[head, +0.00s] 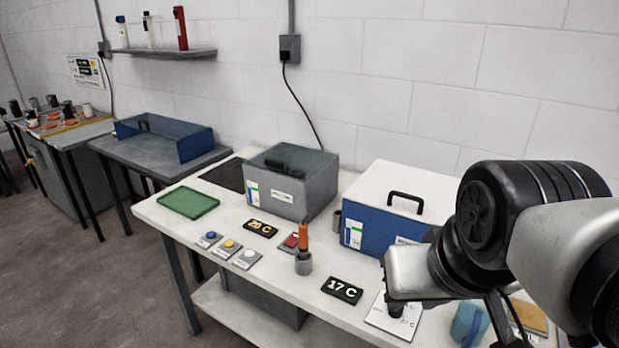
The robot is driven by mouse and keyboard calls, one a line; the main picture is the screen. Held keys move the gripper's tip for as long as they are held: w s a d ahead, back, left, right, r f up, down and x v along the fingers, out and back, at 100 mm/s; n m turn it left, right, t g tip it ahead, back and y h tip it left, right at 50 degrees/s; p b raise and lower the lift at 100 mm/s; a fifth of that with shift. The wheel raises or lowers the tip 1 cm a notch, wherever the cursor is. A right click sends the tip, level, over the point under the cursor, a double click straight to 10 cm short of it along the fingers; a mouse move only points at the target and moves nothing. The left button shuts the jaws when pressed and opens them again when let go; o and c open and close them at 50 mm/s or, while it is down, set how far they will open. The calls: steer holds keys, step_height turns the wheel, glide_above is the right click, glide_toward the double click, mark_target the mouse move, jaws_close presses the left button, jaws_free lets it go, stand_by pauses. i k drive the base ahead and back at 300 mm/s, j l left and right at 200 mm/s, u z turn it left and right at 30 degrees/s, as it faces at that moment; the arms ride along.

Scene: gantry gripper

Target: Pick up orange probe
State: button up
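The orange probe (304,236) stands upright in a small grey round holder (303,264) on the white table. Its lower end is hidden inside the holder. My arm (478,213) reaches in from the right edge, and its silver wrist part (402,272) is over the table's right part, to the right of the probe and apart from it. Dark parts show below the wrist, but my fingers cannot be made out clearly. Whether they are open or shut does not show. Nothing touches the probe except its holder.
Behind stand a grey glass-lidded box (290,190) and a blue box (380,225). A green tray (188,201) lies left.

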mark_target(303, 249)
steer(key=i+j+z, duration=0.25)
steer(key=j, duration=0.25)
steer(key=i+j+z, duration=0.1)
steer(key=j+z, duration=0.2)
steer(key=j, duration=0.2)
steer(key=i+j+z, duration=0.25)
steer(key=j, duration=0.25)
steer(key=j+z, duration=0.25)
steer(key=j, duration=0.3)
steer(key=k, duration=0.05)
